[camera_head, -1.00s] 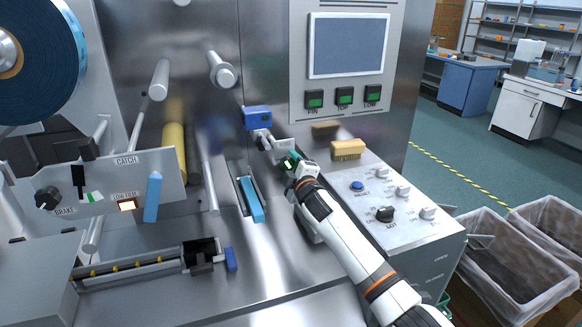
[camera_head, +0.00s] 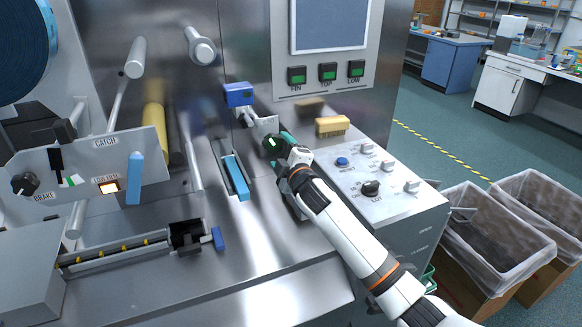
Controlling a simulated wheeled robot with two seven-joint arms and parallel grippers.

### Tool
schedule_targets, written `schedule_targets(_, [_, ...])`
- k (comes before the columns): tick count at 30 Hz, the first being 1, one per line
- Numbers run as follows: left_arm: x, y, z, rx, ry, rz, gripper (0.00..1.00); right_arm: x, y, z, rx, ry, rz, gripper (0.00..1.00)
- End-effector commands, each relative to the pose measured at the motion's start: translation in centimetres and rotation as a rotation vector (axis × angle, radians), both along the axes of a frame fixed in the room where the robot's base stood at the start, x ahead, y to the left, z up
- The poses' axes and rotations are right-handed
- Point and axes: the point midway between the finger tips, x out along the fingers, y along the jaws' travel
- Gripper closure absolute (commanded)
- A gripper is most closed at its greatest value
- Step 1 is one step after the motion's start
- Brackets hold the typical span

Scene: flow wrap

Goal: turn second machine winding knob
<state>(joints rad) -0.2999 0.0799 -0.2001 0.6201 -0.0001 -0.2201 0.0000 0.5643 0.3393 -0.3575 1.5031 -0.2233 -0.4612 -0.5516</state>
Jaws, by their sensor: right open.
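I see several knob-like parts on the steel wrapping machine, and I cannot tell which is the second winding knob. A blue block (camera_head: 238,94) with a metal shaft sticks out of the machine's face. A black knob (camera_head: 371,188) sits on the sloped control panel. Another black knob (camera_head: 25,184) is on the brake plate at far left. My right gripper (camera_head: 275,146) is open near the machine's face, just below and right of the blue block's shaft. Its wrist partly hides the fingers. My left gripper is out of view.
A blue film roll (camera_head: 24,48) is at upper left. Lined bins (camera_head: 488,245) stand at the right.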

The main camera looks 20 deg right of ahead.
Motion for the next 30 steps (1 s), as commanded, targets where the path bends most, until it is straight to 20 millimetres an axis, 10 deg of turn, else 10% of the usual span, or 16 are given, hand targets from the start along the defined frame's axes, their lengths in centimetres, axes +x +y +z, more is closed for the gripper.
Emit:
schedule_targets(12, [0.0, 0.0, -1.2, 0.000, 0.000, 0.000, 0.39, -6.4, -0.2, -0.1, 0.001, 0.000, 0.002, 0.25])
schedule_targets(30, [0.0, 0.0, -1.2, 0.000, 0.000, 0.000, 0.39, -6.9, -0.2, 0.0, 0.001, 0.001, 0.000, 0.25])
